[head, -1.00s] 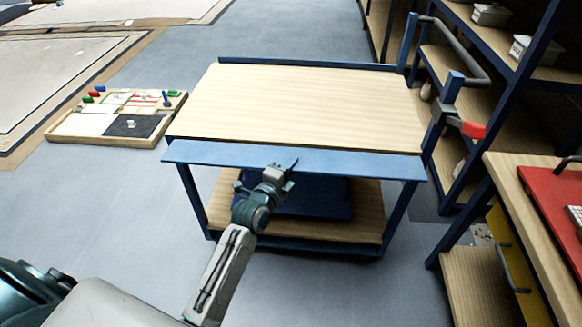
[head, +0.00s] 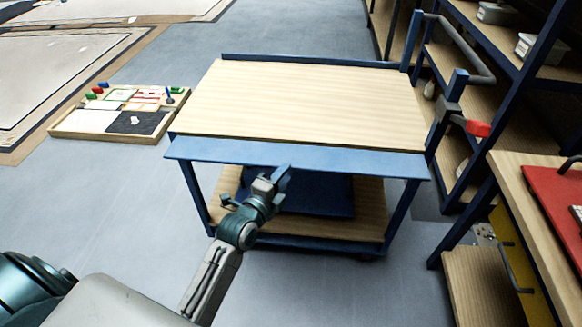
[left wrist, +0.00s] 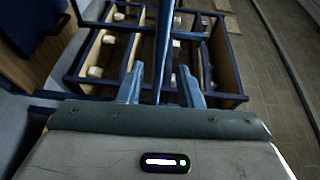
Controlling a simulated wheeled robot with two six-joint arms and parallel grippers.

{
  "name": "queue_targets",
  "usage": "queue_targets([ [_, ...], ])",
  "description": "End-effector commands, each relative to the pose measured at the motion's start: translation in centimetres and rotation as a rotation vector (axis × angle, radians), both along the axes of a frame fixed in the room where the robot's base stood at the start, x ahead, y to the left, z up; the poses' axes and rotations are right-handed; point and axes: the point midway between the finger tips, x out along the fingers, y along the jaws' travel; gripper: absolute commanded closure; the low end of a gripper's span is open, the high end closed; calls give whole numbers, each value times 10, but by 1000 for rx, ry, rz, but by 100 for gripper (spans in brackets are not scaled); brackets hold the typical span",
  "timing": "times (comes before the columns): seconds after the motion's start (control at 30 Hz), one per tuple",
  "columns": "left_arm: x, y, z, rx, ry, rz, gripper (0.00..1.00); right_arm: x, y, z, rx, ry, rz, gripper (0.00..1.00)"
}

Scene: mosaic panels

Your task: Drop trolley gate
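The trolley has a bare wooden top (head: 300,102) with blue edging. Its gate (head: 330,169), a long blue panel, runs along the near side and looks tilted outward over the lower shelf. My left gripper (head: 283,175) is at the gate's lower edge, near the middle. In the left wrist view its two fingers (left wrist: 160,90) are apart, with a thin blue bar (left wrist: 164,45) between them, seemingly the gate's edge, and gaps on both sides. Whether a finger touches the gate is unclear. My right gripper is not seen.
The trolley's lower shelf (head: 371,213) carries a blue box (head: 315,195). A handle with a red latch (head: 478,128) stands at its right. Shelving (head: 540,72) and a workbench (head: 519,173) are close on the right. A mosaic tray (head: 60,133) lies left on open floor.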

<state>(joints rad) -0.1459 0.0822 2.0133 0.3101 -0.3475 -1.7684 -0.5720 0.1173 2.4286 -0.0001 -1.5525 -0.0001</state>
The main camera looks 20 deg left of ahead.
Motion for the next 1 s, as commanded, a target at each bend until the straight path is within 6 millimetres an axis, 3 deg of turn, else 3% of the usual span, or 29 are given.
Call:
queue_targets([
  [0.1,-23,3,0,2,2,0,67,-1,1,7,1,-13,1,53],
  [0.33,-46,5,1,1,1,0,67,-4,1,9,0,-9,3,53],
  [0.9,-49,6,2,-1,1,0,67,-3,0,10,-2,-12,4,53],
  [1.0,-48,7,-7,-22,29,6,67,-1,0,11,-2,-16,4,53],
])
